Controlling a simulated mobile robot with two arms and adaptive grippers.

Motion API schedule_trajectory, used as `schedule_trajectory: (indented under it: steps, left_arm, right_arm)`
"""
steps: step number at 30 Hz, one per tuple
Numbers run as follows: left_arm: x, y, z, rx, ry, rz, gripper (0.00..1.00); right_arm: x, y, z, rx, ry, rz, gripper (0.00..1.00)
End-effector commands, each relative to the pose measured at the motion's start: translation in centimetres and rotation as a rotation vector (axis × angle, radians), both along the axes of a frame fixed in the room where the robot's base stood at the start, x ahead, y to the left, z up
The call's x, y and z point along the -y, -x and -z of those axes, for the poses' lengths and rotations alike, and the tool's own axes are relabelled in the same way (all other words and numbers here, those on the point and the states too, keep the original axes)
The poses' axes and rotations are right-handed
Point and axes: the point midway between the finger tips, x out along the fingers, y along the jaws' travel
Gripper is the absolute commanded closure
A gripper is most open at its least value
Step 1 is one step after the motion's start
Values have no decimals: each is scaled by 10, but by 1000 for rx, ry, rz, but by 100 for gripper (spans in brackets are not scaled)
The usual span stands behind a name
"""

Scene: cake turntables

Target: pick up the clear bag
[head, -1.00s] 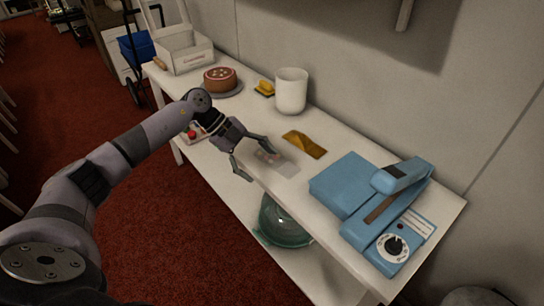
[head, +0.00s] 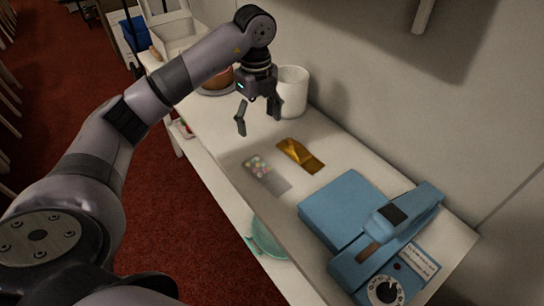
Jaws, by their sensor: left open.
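The clear bag (head: 267,175) lies flat on the white table near its front edge, with small coloured round pieces showing inside its far end. My left gripper (head: 258,124) is open and empty, pointing down above the table, farther back than the bag and apart from it. A gold-brown bag (head: 301,155) lies just right of the clear bag. My right gripper is not in view.
A blue sealing machine (head: 375,230) stands at the near right of the table. A white canister (head: 293,90) stands close behind my left gripper. A brown cake (head: 217,80) is partly hidden by my arm. A green bowl (head: 268,240) sits on the lower shelf.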

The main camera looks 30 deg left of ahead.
Motion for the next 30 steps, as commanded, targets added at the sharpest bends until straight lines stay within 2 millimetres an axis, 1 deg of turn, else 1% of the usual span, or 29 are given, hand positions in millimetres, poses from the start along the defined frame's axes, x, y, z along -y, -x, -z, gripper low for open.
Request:
schedule_trajectory:
  steps: [2, 5, 12, 15, 18, 21, 25, 28, 30]
  left_arm:
    - [1, 0, 4, -3, -2, 1, 27]
    - [1, 1, 17, -5, -2, 1, 27]
    - [1, 2, 69, -6, -1, 1, 27]
    - [1, 2, 90, -6, -1, 2, 27]
    - [1, 1, 107, -4, 0, 2, 27]
    - [1, 1, 117, -2, -1, 1, 27]
    - [0, 0, 124, -1, 0, 1, 27]
    - [0, 0, 134, -4, 0, 2, 27]
    - [0, 0, 145, -5, 1, 2, 27]
  right_arm:
    - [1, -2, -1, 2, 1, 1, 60]
    - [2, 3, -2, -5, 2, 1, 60]
    - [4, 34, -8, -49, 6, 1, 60]
    - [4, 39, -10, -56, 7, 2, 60]
    - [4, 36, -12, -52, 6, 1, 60]
    - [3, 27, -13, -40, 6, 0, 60]
    - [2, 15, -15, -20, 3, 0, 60]
    - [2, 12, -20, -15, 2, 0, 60]
    - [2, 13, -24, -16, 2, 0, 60]
